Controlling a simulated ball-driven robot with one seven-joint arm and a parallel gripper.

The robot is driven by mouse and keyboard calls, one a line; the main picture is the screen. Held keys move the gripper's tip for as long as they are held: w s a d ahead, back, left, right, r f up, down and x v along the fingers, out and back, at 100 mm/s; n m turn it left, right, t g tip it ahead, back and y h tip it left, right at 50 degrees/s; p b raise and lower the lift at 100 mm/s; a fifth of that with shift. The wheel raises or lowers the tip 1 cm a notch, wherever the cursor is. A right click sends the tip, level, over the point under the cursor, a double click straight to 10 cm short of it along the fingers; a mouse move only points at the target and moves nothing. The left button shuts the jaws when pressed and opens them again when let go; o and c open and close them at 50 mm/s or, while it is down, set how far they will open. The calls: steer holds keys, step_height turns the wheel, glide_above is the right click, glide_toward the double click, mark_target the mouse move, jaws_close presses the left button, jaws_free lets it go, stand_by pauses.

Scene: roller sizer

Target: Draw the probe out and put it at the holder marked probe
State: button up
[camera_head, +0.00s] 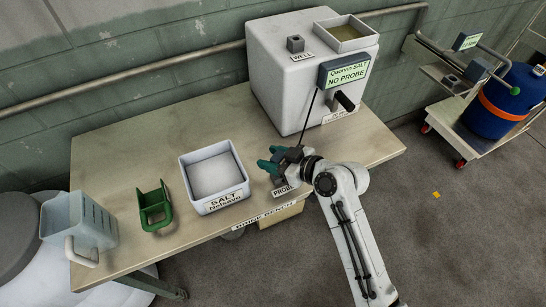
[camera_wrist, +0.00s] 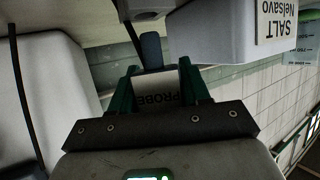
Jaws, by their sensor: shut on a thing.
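My gripper (camera_head: 273,166) is at the front edge of the bench, right over the holder marked PROBE (camera_head: 281,191). It is shut on the probe; a blue-grey part of it (camera_wrist: 151,50) shows beyond my green fingers (camera_wrist: 157,88) in the wrist view. The PROBE label (camera_wrist: 165,97) shows between the fingers. Whether the probe touches or sits in the holder is hidden. A thin black line, rod or cable (camera_head: 309,118), runs from near my gripper up to the display (camera_head: 346,70), which reads "Quorvin SALT NO PROBE".
A white tray marked SALT Nelsavo (camera_head: 214,176) stands just left of my gripper. A green holder (camera_head: 153,207) and a grey jug (camera_head: 78,226) are farther left. The white machine with a WELL label (camera_head: 301,57) stands behind. A cart with a blue drum (camera_head: 506,100) is at right.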

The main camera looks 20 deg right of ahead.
steer(key=shift+f+b, duration=1.9)
steer(key=shift+f, duration=0.1)
steer(key=o, duration=1.1)
steer(key=b+v, duration=0.1)
steer(key=v, duration=1)
steer(key=s+d+f+m+g+h, duration=0.1)
steer(key=s+f+m+g+h, duration=0.2)
steer(key=s, duration=0.8)
steer(key=s+d+f+m+g+h, duration=0.2)
steer(key=s+f+m+g+h, duration=0.1)
steer(key=s+f+g, duration=0.4)
steer(key=s+f, duration=0.2)
steer(key=s, duration=0.2)
steer(key=shift+s+d+f+g+h, duration=0.15)
steer(key=shift+d+g+h, duration=0.15)
steer(key=shift+h, duration=0.1)
